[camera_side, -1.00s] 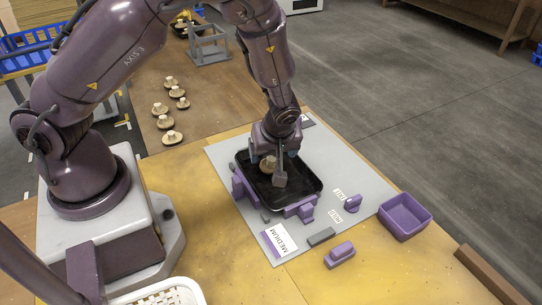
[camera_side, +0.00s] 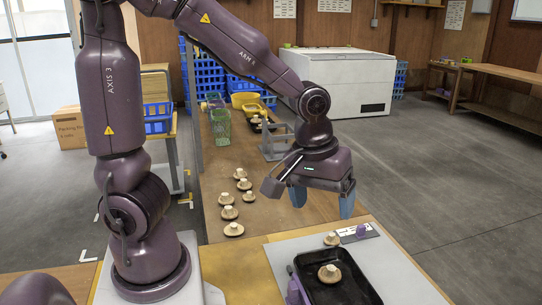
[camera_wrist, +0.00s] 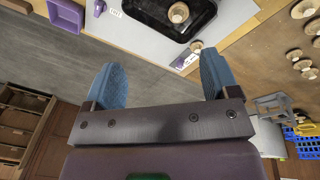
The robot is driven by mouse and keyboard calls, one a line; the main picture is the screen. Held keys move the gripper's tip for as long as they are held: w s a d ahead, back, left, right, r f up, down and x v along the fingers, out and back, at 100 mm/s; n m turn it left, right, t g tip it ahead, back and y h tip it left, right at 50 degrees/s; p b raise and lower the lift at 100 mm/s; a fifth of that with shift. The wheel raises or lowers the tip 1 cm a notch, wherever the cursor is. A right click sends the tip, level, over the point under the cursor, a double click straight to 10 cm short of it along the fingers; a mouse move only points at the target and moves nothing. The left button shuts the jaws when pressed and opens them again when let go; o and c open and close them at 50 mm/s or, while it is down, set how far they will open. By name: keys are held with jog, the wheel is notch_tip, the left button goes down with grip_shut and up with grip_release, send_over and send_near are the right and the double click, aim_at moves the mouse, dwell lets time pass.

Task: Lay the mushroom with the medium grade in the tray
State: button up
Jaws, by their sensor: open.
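The black tray (camera_side: 368,293) lies on a grey mat at the lower right of the side view, partly cut off by the frame edge. One pale brown mushroom (camera_side: 330,273) rests inside it. The tray (camera_wrist: 153,20) and its mushroom (camera_wrist: 178,12) also show at the top of the wrist view. My gripper (camera_side: 322,205) is raised, empty, its blue fingers wide apart and clear of the tray. It also shows in the wrist view (camera_wrist: 160,65). Another mushroom (camera_side: 332,239) sits on the mat beyond the tray, beside a small label and purple piece. No grade is readable.
Several mushrooms (camera_side: 228,212) stand on the brown table to the left. A grey frame (camera_side: 275,141) and a yellow bin (camera_side: 247,101) stand farther back.

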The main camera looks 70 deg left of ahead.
jog(key=s+a+r+m+t, duration=0.1)
jog(key=s+r+m+t, duration=0.2)
jog(key=s+r+m, duration=0.5)
jog(key=shift+s+a+r, duration=0.2)
jog(key=shift+s+r, duration=0.45)
jog(key=shift+r, duration=0.05)
dwell(0.3)
